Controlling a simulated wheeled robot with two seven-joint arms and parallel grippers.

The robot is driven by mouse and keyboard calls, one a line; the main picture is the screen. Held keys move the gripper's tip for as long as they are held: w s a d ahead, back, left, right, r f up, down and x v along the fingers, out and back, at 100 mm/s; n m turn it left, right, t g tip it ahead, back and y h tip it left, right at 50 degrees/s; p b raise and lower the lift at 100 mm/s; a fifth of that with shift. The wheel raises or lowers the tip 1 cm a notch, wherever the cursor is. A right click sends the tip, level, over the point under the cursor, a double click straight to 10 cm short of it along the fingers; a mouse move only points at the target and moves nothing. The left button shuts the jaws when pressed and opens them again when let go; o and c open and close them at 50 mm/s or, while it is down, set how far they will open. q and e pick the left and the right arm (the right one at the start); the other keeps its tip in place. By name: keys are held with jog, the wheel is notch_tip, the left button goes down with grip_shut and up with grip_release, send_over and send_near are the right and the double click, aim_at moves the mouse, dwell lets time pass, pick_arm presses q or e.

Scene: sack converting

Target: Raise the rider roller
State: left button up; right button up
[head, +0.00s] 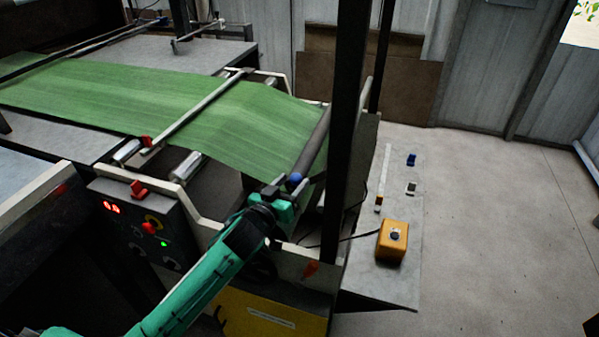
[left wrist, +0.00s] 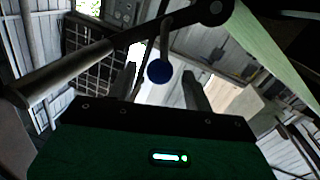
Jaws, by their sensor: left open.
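The rider roller (head: 312,140) is a dark grey bar lying across the right end of the green web (head: 215,105). A blue knob (head: 294,180) is at its near end. In the left wrist view the blue knob (left wrist: 159,71) shows round, near a dark arm joined to the roller (left wrist: 65,73). My left gripper (head: 288,187) is open beside the knob. In the left wrist view the knob appears between the fingers (left wrist: 160,84); I cannot tell whether they touch it. My right gripper is out of view.
A dark upright post (head: 347,120) stands just right of the knob. The control panel (head: 145,225) with red digits and buttons is left of my arm. A grey side table (head: 405,285) carries an orange button box (head: 392,241). The floor at right is clear.

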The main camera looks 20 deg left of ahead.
aim_at(299, 175)
pick_arm(q)
jog(key=x, duration=0.3)
jog(key=shift+w, duration=0.3)
jog(key=shift+w+d, duration=0.15)
jog(key=shift+w, duration=0.2)
jog(key=c, duration=0.7)
grip_shut()
jog(key=shift+p, duration=0.35)
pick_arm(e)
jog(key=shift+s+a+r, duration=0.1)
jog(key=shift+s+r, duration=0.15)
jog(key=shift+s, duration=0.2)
